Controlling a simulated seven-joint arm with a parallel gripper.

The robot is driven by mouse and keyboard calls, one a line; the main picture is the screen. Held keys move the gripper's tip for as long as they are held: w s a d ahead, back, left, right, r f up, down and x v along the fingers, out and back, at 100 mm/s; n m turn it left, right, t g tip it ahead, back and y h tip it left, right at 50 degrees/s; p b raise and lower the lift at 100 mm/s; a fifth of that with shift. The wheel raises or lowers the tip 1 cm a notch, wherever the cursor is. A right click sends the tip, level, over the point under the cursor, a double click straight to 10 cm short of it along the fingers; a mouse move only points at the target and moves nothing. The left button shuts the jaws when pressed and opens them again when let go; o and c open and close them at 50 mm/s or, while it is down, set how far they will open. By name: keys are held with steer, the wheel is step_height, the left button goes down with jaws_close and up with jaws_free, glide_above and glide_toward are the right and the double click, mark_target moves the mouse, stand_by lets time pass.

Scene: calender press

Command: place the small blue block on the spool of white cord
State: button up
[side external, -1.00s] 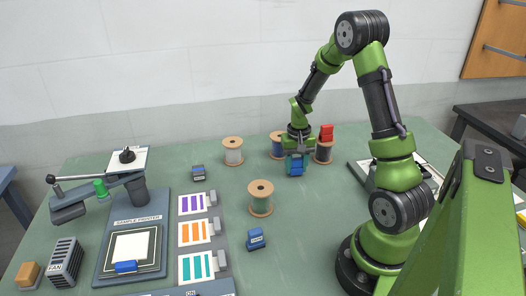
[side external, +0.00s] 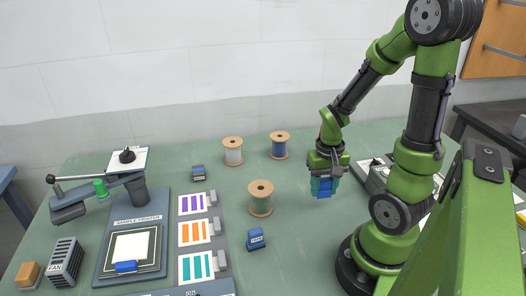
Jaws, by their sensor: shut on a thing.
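My gripper (side external: 324,186) is shut on a small blue block (side external: 325,188), right of the spools. The fingers cover the block's sides. The block appears held above the green table, but its exact height is hard to tell. A spool with whitish-grey cord (side external: 233,154) stands upright at the back middle, well left of my gripper. Its wooden top is bare.
Another sits on the sample printer (side external: 126,267). Colour-striped cards (side external: 193,233) lie beside the printer. The table between gripper and spools looks clear.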

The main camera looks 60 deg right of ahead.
steer(key=w+r+n, duration=0.1)
steer(key=w+r, duration=0.2)
steer(key=w, duration=0.7)
step_height(320, 180, up, 4)
glide_above(233, 141)
steer(key=shift+s+a+f, duration=0.1)
steer(key=shift+a+f, duration=0.05)
steer(key=shift+f, duration=1.8)
steer(key=shift+f, duration=0.15)
steer(key=o, duration=1)
